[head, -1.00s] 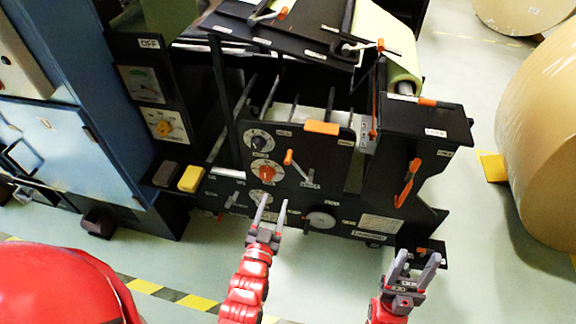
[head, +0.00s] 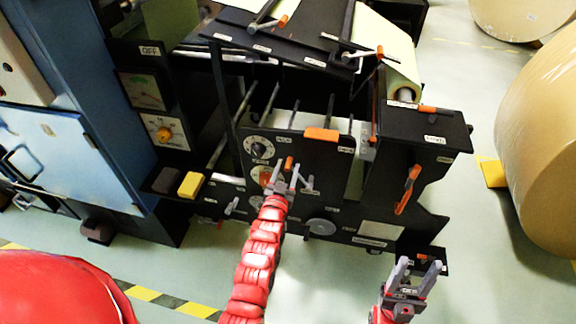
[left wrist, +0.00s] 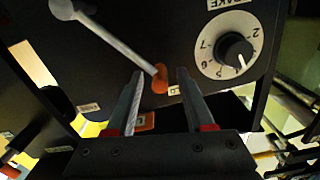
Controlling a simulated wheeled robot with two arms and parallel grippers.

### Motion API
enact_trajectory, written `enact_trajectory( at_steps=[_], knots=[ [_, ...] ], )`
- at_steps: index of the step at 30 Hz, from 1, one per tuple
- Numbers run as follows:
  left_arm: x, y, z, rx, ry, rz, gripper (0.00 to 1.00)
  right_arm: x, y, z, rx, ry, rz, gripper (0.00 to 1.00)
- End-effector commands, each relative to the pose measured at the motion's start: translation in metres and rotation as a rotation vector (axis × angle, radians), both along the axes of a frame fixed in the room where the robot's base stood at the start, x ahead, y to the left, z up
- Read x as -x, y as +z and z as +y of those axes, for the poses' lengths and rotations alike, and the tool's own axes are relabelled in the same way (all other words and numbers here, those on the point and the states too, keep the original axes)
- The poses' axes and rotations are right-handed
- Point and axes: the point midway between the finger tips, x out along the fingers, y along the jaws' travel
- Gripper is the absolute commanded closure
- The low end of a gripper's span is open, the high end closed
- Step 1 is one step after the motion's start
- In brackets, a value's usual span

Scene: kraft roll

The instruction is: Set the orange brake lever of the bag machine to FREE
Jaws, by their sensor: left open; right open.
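The lever with an orange tip (head: 289,163) is on the black front panel of the bag machine (head: 340,185). In the left wrist view its grey stem (left wrist: 112,42) runs slantwise from a round pivot to the orange tip (left wrist: 160,80). My left gripper (head: 284,166) is open in front of the panel. In the left wrist view the orange tip appears between its fingertips (left wrist: 160,73); contact cannot be told. Small labels beside the lever are too small to read. My right gripper (head: 420,262) is open and empty, low at the right.
A numbered dial (left wrist: 225,55) sits beside the lever, under a label reading BRAKE. Other orange handles are on the machine's right block (head: 408,190) and top edge (head: 322,134). A large kraft roll (head: 540,150) stands on the right. Floor in front is clear.

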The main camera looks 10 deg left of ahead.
Motion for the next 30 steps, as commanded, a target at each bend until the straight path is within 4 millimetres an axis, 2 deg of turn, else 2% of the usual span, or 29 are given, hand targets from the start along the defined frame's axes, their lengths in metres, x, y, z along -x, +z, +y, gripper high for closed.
enact_trajectory(
  at_steps=[4, 13, 14, 22, 23, 30],
  knots=[
    [-0.0112, 0.0006, 0.0000, 0.000, 0.000, -0.001, 0.47, 0.0000, 0.0001, 0.0000, 0.000, 0.000, 0.000, 0.47],
    [-0.0132, 0.0003, -0.0001, 0.000, 0.000, -0.001, 0.47, 0.0000, 0.0001, 0.0000, 0.000, 0.000, 0.000, 0.47],
    [-0.0132, 0.0003, -0.0001, 0.000, 0.000, -0.001, 0.49, 0.0000, 0.0001, 0.0000, 0.000, 0.000, 0.000, 0.47],
    [-0.0130, 0.0002, 0.0004, -0.001, 0.001, -0.001, 0.97, 0.0000, 0.0001, 0.0000, 0.000, 0.000, 0.000, 0.47],
    [-0.0130, 0.0001, 0.0004, -0.001, 0.001, -0.001, 1.00, 0.0000, 0.0001, 0.0000, 0.000, 0.000, 0.000, 0.47],
    [-0.0129, -0.0001, 0.0010, -0.002, 0.001, 0.000, 1.00, 0.0000, 0.0000, 0.0000, 0.000, 0.000, 0.000, 0.47]
  ],
)
